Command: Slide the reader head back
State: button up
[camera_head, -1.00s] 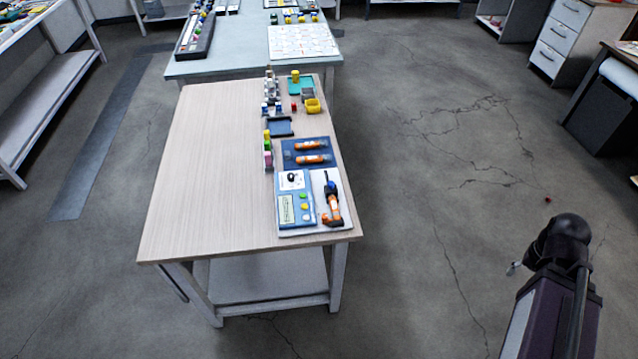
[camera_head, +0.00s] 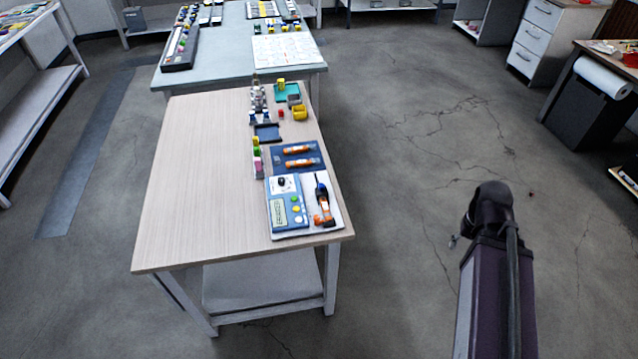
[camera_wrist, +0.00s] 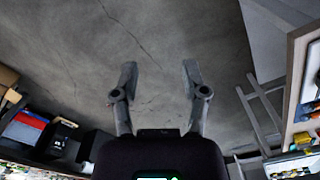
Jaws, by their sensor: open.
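An orange, black and blue tool-like device (camera_head: 323,203), which may be the reader head, lies on a white plate (camera_head: 333,228) at the near right corner of the wooden table (camera_head: 190,190). A blue panel (camera_head: 290,222) with a dial, a small display and coloured buttons sits just left of it. My gripper (camera_wrist: 159,80) is open and empty in the wrist view, with bare floor beyond its fingers. In the head view my arm is right of the table, well apart from the device. The gripper's fingers cannot be made out there.
A blue mat (camera_head: 283,166) with two orange tools, a dark blue tray (camera_head: 267,133) and a yellow bin (camera_head: 299,112) line the table's right side. A grey table (camera_head: 225,72) stands behind. White drawers (camera_head: 533,45) stand at the far right. The cracked floor right of the table is clear.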

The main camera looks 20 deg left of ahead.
jog(key=shift+o, duration=0.8)
jog(key=shift+a, duration=0.1)
notch_tip(320, 180, up, 4)
jog(key=n+p, duration=0.4)
jog(key=n, duration=1.1)
send_over(321, 185)
jog(key=shift+r, duration=0.1)
jog(key=shift+f, duration=0.2)
notch_tip(321, 185, down, 13)
jog(key=b, duration=1.3)
jog(key=shift+f+b, duration=0.2)
jog(key=shift+b, duration=0.1)
jog(key=shift+c, duration=0.2)
